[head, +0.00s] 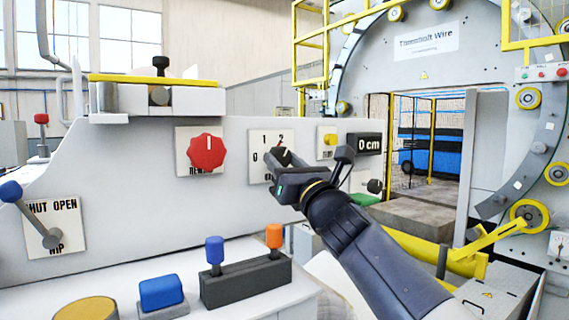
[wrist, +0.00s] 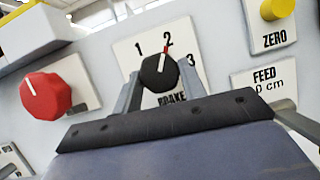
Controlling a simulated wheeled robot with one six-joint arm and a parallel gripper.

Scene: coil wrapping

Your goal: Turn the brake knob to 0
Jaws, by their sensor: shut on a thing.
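The brake knob (wrist: 159,74) is a round black knob on a white dial plate (wrist: 126,56), seen in the wrist view. Its red pointer mark points at the 2. The numbers 1, 2 and 3 show there; the 0 is hidden in that view. In the head view the plate (head: 261,138) shows 0, 1 and 2, and my arm covers part of it. My gripper (wrist: 160,88) has a finger on each side of the knob and is shut on it. My gripper (head: 288,164) reaches the plate from the lower right in the head view.
A red knob (head: 206,151) is on the panel left of the dial. A yellow zero button (head: 330,139) and a 0 cm display (head: 364,144) are to the right. Blue and orange levers (head: 245,268) stand on the console below.

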